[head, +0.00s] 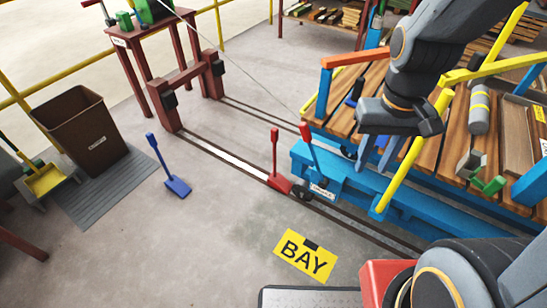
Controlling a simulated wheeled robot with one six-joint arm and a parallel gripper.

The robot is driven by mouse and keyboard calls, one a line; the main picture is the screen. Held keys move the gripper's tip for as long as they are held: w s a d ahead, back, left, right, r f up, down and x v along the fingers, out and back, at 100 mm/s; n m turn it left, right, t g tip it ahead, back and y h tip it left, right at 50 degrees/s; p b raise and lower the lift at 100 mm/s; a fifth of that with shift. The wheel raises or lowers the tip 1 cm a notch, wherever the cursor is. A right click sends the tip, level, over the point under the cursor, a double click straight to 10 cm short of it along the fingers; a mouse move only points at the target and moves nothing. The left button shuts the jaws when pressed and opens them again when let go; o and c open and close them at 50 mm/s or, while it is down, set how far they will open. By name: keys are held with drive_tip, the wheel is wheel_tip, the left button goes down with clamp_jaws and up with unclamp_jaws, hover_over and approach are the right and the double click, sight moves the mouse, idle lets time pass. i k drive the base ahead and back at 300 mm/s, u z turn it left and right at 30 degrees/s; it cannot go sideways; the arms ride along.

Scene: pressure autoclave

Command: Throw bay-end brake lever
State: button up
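A red lever (310,150) stands tilted on the near-left end of the blue cart (350,185), just above a small white label plate (322,190) too small to read. A second red lever (275,150) rises from a red block (279,182) on the rail, just left of the cart's wheel. I cannot tell from labels which lever is the bay-end brake. My gripper (376,158) hangs over the cart's near edge, right of both red levers and apart from them. Its two grey fingers look parted, with nothing seen between them.
A yellow BAY sign (306,257) lies on the floor in front. Rails (225,158) run to a red buffer frame (185,85). A yellow bar (410,160) crosses beside my gripper. A cable slopes to the cart.

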sight(323, 183)
drive_tip(key=u, duration=1.85)
drive_tip(key=i, duration=1.1)
drive_tip(key=z, duration=1.75)
